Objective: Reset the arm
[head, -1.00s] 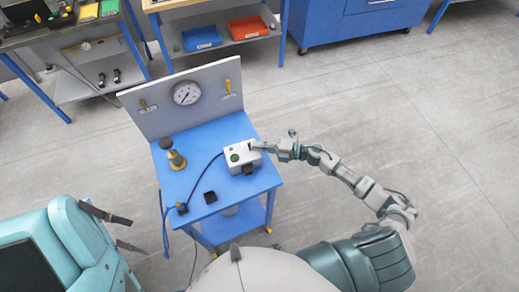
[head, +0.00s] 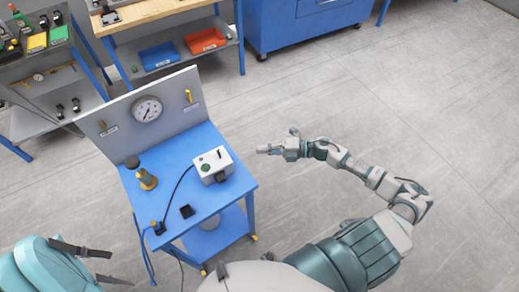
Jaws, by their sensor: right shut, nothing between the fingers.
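My right gripper (head: 268,150) is shut and empty. It is held out over the grey floor, to the right of the blue cart (head: 214,200) and apart from it. My left gripper is not in view.
The cart also bears a brass fitting (head: 147,178), a small black block (head: 187,211) and an upright panel with a gauge (head: 147,109). A bench shelf behind holds a blue bin (head: 159,56) and a red bin (head: 205,40). A teal chair-like object (head: 60,266) is at the lower left. Floor at right is clear.

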